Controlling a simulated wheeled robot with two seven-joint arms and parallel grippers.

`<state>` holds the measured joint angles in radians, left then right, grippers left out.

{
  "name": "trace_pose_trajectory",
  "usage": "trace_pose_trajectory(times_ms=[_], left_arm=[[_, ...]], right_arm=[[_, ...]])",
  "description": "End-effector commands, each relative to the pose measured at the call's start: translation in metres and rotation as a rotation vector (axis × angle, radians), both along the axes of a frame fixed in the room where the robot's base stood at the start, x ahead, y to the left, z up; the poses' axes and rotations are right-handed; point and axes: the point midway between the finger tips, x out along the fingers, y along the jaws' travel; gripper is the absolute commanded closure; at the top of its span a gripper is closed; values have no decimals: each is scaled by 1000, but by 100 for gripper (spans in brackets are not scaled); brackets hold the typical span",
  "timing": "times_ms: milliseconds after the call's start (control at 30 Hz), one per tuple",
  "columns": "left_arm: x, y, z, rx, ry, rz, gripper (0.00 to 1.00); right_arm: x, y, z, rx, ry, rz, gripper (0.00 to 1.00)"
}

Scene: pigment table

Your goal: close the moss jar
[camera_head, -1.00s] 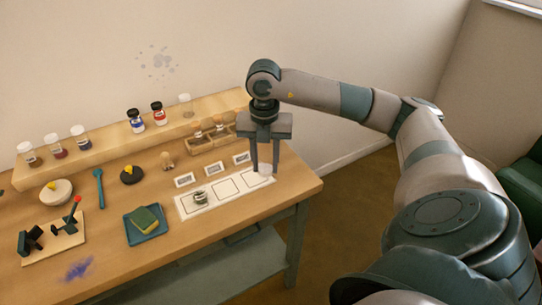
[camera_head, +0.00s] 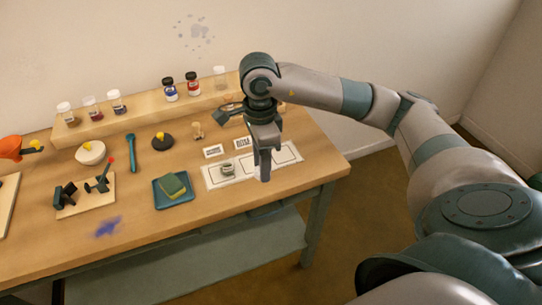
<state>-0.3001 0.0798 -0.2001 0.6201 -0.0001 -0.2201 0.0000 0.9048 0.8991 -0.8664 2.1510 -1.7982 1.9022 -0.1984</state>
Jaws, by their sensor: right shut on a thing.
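The small open-looking jar (camera_head: 227,169), with greenish-grey contents, stands upright in the left box of the white mat (camera_head: 286,155). I take it as the moss jar; its label is too small to read. My right gripper (camera_head: 263,175) points down over the mat's middle, to the right of the jar and apart from it. It is shut on a small whitish piece, probably a lid, mostly hidden by the fingers. My left gripper is out of view.
Label cards (camera_head: 213,151) stand behind the mat. A blue tray (camera_head: 160,196) with a green sponge lies left of it. Capped jars line the back shelf (camera_head: 140,119). My right arm hides most of the small rack. The mat's right box is clear.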

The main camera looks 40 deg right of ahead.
Motion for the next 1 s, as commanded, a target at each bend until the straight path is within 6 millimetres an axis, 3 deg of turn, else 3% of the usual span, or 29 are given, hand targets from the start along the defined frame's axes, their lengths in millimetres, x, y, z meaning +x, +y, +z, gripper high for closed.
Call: trace_pose_trajectory(times_ms=[700,1000], left_arm=[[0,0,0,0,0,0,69],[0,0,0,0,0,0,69]], right_arm=[[-22,72,10,16,-34,1497,89],[-27,85,12,13,-35,1836,89]])
